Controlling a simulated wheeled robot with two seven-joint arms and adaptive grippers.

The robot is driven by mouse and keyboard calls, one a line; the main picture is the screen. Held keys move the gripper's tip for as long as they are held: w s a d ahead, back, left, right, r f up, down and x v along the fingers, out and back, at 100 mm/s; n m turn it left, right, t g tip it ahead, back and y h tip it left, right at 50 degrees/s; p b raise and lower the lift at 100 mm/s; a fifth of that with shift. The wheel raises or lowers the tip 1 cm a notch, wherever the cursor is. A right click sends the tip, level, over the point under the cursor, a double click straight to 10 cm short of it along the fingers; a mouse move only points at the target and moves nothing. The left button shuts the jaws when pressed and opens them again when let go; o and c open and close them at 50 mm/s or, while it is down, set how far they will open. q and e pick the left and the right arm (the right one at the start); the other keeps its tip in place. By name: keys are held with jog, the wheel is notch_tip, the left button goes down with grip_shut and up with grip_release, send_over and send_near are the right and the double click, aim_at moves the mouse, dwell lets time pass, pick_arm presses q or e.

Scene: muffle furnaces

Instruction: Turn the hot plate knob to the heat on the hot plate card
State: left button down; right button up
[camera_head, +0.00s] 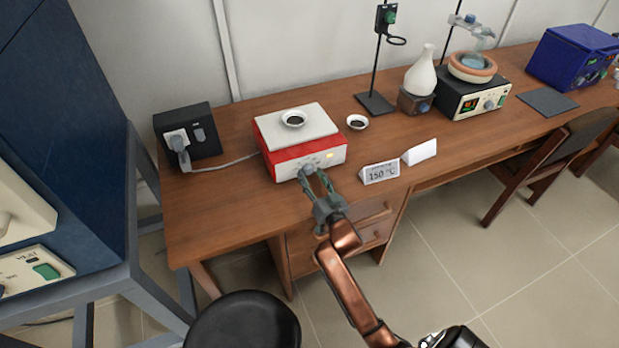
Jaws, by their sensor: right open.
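The hot plate (280,159) is a red box with a pale top plate, standing on the wooden table. A small dish (293,118) sits on its top. The hot plate knob (308,170) is a grey disc on the white front panel, with a yellow light to its right. My right gripper (312,176) is at the front panel, its open fingers reaching up around or just before the knob; I cannot tell if they touch it. The hot plate card (380,173) stands right of the gripper and reads 150 °C. My left gripper is not in view.
A second white card (419,152) and a small dish (357,122) stand nearby. A black socket box (188,135) is at left, its cable running to the hot plate. Stands, a flask (420,72) and a heating mantle are farther right. A black stool (243,320) is in front.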

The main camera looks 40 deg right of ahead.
jog(key=shift+c, duration=0.6)
jog(key=shift+w, duration=0.1)
jog(key=c, duration=1)
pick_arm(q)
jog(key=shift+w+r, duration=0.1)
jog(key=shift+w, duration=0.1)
pick_arm(e)
jog(key=shift+r, duration=0.1)
jog(key=n+p, duration=0.1)
jog(key=p, duration=0.1)
jog(key=shift+r+n+p, duration=0.15)
jog(key=shift+n+p, duration=0.15)
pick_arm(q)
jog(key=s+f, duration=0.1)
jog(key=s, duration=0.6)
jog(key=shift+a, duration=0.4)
pick_arm(e)
jog(key=o, duration=1.1)
jog(key=shift+f, duration=0.2)
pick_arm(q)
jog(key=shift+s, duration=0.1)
